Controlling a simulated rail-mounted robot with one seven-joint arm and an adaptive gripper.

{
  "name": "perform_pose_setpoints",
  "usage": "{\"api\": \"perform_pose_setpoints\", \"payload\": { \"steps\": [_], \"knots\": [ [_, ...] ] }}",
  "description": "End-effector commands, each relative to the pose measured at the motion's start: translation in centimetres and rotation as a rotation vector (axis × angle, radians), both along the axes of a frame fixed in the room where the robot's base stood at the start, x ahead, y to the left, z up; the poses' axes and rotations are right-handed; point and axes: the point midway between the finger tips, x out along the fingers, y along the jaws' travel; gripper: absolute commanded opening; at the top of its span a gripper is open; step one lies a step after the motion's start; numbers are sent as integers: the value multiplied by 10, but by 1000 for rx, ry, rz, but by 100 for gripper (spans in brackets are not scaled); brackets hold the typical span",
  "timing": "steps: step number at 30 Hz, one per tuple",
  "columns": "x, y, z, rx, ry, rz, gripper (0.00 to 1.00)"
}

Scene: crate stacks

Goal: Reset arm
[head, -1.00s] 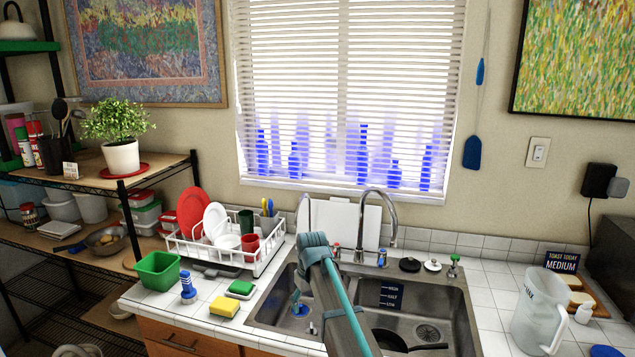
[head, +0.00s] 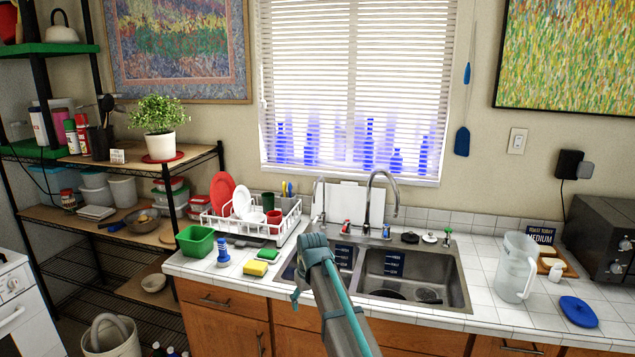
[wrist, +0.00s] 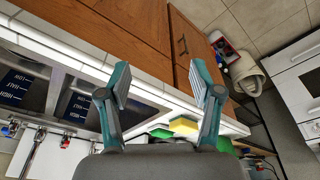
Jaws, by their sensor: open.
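My gripper (wrist: 160,75) is open in the wrist view, with its two teal-tipped fingers spread apart and nothing between them. Beyond the fingers are the counter's front edge and the brown cabinet doors (wrist: 137,22). In the head view my arm reaches up from the bottom middle, in front of the double sink (head: 412,278). It covers part of the left basin and of the counter's front edge. The gripper is mostly hidden behind the arm there.
A yellow sponge (head: 255,268), a green tub (head: 196,241) and a dish rack (head: 288,222) stand left of the sink. A clear pitcher (head: 515,268) and a blue lid (head: 578,311) lie right. A shelf unit and a white stove (head: 14,295) are at far left.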

Motion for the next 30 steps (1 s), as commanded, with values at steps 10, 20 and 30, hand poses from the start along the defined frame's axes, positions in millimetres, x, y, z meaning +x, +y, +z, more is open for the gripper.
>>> {"api": "perform_pose_setpoints", "payload": {
  "steps": [10,20,30],
  "knots": [
    [-46,-25,-87,-5,34,-82,65],
    [-124,-71,-222,-35,145,-176,65],
    [-251,-128,-363,-84,313,-282,65]
  ]
}}
